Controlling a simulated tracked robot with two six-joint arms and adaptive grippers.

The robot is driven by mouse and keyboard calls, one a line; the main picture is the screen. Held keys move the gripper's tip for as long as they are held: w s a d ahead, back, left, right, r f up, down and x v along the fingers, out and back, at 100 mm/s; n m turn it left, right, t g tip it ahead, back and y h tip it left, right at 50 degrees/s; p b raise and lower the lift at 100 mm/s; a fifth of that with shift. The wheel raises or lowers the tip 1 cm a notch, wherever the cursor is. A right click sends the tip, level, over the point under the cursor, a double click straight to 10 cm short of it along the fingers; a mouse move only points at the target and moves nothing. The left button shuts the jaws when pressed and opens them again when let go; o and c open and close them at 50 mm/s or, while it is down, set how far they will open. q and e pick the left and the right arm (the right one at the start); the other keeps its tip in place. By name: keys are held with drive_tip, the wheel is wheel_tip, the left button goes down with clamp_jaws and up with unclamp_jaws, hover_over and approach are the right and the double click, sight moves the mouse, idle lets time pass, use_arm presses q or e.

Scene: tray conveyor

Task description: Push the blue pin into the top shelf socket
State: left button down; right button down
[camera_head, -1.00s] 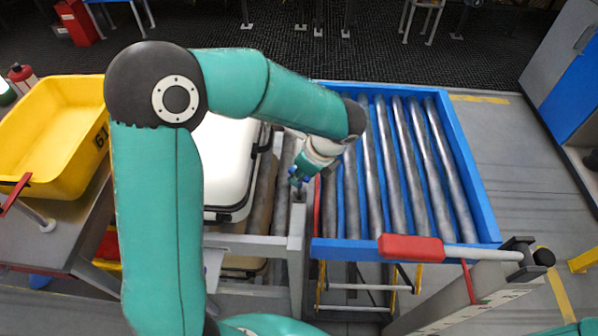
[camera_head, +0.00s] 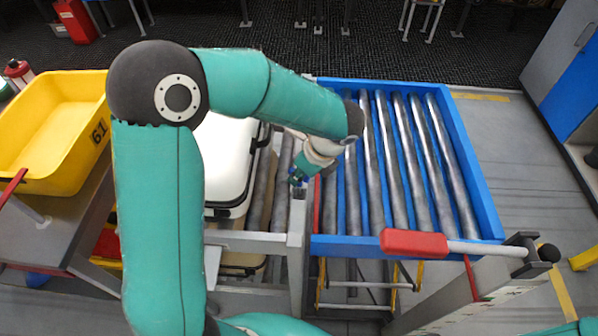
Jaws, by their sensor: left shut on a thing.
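My left gripper (camera_head: 298,179) reaches down from the teal arm to the grey post by the roller beds. It is shut on the blue pin (camera_head: 299,183), of which only a small blue bit shows at the fingertips. A dark fitting (camera_head: 299,193) on top of the grey post lies right below the fingertips. It may be the socket, but it is too small to tell. I cannot tell whether the pin touches it or has entered it. My right gripper is not in view.
A blue-framed roller conveyor (camera_head: 470,185) lies right of the post. A white case (camera_head: 225,160) sits on the left rollers, partly behind my arm. A yellow bin (camera_head: 60,120) stands at far left. A red-handled lever (camera_head: 413,244) crosses the conveyor's near edge.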

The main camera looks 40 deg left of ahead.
sight(299, 184)
use_arm(q)
drive_tip(key=shift+f+b, duration=1.45)
drive_tip(key=shift+f, duration=0.5)
drive_tip(key=c, duration=1)
unclamp_jaws()
drive_tip(key=shift+c, duration=0.2)
drive_tip(key=shift+r, duration=0.1)
drive_tip(key=v, duration=1.2)
drive_tip(key=shift+w, duration=0.1)
